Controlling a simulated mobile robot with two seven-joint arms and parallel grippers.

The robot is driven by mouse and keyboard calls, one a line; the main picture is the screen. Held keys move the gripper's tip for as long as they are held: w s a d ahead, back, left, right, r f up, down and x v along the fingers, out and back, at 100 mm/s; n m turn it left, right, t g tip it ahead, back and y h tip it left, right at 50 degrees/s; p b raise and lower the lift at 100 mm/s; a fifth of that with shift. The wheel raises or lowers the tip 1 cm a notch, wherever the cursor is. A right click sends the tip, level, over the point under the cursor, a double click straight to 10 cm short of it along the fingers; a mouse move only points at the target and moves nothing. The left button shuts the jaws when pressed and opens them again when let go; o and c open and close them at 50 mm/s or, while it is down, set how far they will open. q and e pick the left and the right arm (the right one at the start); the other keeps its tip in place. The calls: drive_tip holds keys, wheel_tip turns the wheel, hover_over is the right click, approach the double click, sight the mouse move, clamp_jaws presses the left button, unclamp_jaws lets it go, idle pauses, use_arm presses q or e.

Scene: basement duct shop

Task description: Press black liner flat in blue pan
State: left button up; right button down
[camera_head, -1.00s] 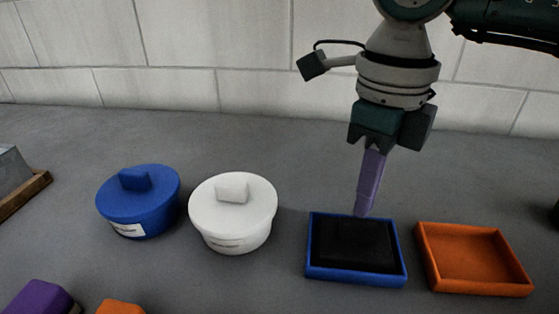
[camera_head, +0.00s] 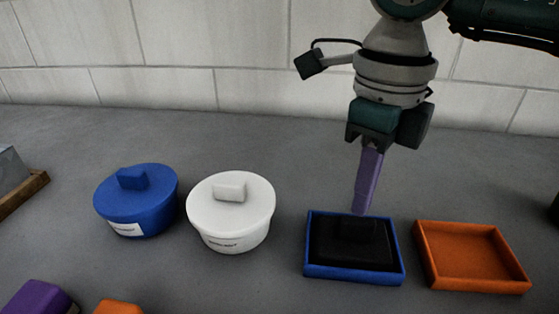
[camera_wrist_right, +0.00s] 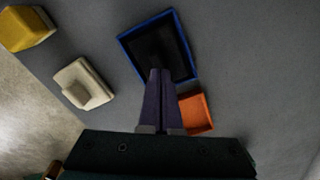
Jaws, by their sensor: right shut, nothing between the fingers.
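The blue pan (camera_head: 354,275) is a shallow square tray on the grey table, with the black liner (camera_head: 350,245) lying inside its rim. My right gripper (camera_head: 360,211) points down with its purple fingers shut and empty. In the head view its tips are at the pan's far edge; whether they touch the liner I cannot tell. In the right wrist view the closed fingers (camera_wrist_right: 159,72) overlap the dark liner (camera_wrist_right: 160,45) inside the blue rim (camera_wrist_right: 128,52). The liner's surface is too dark to judge its flatness. My left gripper is not in view.
An orange tray (camera_head: 475,285) sits close right of the pan. A white lidded pot (camera_head: 230,220) and a blue lidded pot (camera_head: 137,208) stand left. Purple (camera_head: 37,298) and orange (camera_head: 118,307) objects show at the bottom left. A block wall (camera_head: 180,90) is behind.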

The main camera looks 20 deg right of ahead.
sight(358, 219)
drive_tip(key=shift+f+b, duration=0.35)
drive_tip(key=shift+f, duration=0.1)
drive_tip(key=shift+f+b, duration=0.35)
drive_tip(key=shift+f, duration=0.05)
drive_tip(key=shift+f, duration=0.1)
idle(1.4)
wheel_tip(358, 219, up, 4)
drive_tip(key=p, duration=0.2)
drive_tip(key=shift+f+p, duration=0.25)
drive_tip(key=shift+p, duration=0.05)
wheel_tip(358, 219, up, 5)
drive_tip(key=p, duration=0.3)
drive_tip(key=shift+f, duration=0.15)
